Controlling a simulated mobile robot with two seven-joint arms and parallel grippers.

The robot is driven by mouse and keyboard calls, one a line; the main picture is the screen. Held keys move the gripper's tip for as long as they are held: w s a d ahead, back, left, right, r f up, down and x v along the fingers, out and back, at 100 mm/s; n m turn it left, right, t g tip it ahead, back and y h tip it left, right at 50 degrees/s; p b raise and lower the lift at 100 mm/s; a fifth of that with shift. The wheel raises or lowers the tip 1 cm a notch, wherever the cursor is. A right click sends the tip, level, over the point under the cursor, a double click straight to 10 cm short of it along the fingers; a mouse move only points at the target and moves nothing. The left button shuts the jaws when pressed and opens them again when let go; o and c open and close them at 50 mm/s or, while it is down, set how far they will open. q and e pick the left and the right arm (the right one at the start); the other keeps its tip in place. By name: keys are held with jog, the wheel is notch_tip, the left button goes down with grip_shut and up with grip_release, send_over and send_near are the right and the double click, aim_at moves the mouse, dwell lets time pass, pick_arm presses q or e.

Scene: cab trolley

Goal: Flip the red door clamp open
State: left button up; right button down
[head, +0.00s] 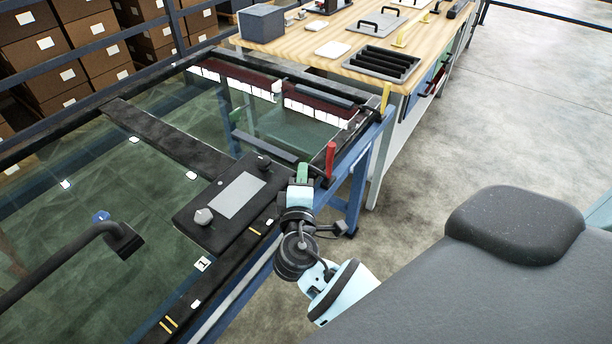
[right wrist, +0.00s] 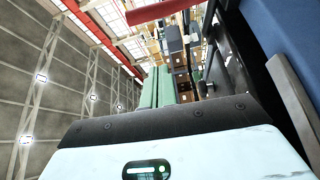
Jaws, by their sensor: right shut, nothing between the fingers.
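The red door clamp (head: 330,160) shows as a red lever standing roughly upright at the right edge of the glass-topped frame (head: 185,150). In the right wrist view a red bar (right wrist: 160,12), likely the same lever, crosses the top of the picture. My right gripper (head: 302,173) is just left of the lever and low beside it. Its green fingers (right wrist: 155,88) are together with nothing between them. I cannot tell whether they touch the lever. The clamp's base is partly hidden. My left gripper is not in view.
A black box with a grey panel and knob (head: 238,195) lies left of my right gripper. A yellow lever (head: 386,97) stands farther along the frame edge. A wooden bench (head: 345,45) with trays is behind. A black bent bar (head: 60,262) is at left. Open floor lies right.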

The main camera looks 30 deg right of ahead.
jog(key=x, duration=0.7)
jog(key=shift+r+p, duration=0.1)
jog(key=shift+p, duration=0.25)
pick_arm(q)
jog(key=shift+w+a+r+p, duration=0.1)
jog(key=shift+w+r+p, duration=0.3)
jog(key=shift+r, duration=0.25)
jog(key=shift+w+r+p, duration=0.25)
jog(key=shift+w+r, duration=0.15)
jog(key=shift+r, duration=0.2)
pick_arm(e)
jog(key=s+d, duration=0.2)
jog(key=s, duration=0.1)
jog(key=shift+s+d, duration=0.15)
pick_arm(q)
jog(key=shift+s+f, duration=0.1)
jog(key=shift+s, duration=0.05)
pick_arm(e)
jog(key=shift+f, duration=0.25)
